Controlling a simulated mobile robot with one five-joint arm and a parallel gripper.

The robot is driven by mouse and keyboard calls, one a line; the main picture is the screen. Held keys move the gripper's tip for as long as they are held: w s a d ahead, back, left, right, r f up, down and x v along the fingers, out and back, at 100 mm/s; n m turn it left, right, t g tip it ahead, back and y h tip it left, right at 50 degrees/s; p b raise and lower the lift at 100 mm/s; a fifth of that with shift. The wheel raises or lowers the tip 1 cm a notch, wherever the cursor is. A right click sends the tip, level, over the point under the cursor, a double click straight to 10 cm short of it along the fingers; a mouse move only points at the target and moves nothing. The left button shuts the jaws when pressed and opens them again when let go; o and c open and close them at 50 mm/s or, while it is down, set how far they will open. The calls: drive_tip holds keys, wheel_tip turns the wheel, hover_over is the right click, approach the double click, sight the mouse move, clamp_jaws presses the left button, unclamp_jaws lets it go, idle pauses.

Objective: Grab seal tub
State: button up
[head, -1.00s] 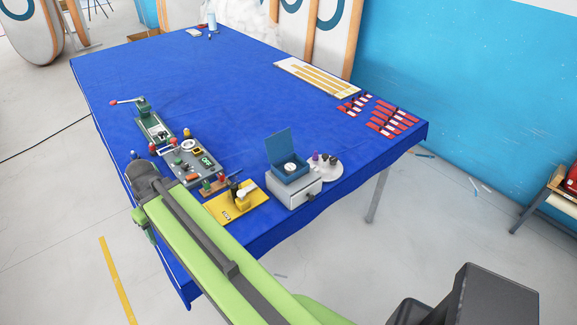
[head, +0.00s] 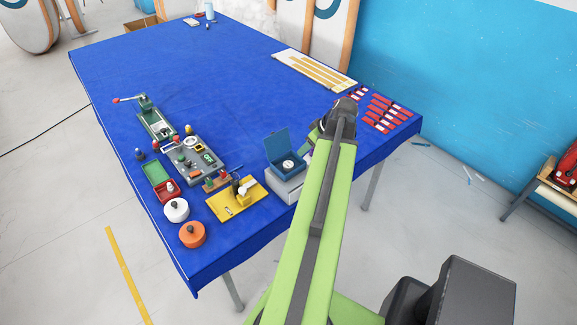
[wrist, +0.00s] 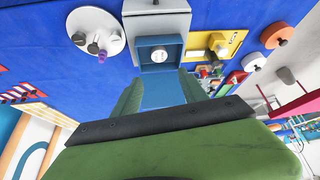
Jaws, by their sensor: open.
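No label marks the seal tub. A small round white piece (head: 288,164) with a dark rim sits in an open blue box (head: 285,170); it also shows in the wrist view (wrist: 161,56). The blue box stands on a grey-white box (head: 283,188), its lid raised. A white knobbed tub (head: 176,210) and an orange knobbed tub (head: 192,235) stand at the near left table corner. My gripper (head: 315,138) is beside the blue box in the head view. In the wrist view, its green fingers (wrist: 160,92) are apart with nothing held; the blue lid shows between them.
A white round plate (wrist: 100,32) with small dark and purple pieces is next to the grey-white box. A yellow plate (head: 232,205), a grey panel (head: 190,160) and a green-red case (head: 160,178) crowd the left. The table's far middle is clear.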

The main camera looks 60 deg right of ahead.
drive_tip(key=b, duration=1)
hover_over(291, 165)
drive_tip(key=s, duration=0.3)
drive_tip(key=f, duration=0.7)
drive_tip(key=a+f, duration=0.1)
drive_tip(key=f, duration=0.2)
drive_tip(key=shift+w+f, duration=0.3)
drive_tip(key=shift+w, duration=0.05)
drive_tip(key=b+x, duration=0.4)
drive_tip(key=x, duration=0.1)
drive_tip(key=shift+s+d+f+b, duration=0.2)
drive_tip(key=shift+s+b, duration=0.05)
drive_tip(key=shift+b, duration=0.1)
drive_tip(key=shift+r, duration=0.2)
clamp_jaws()
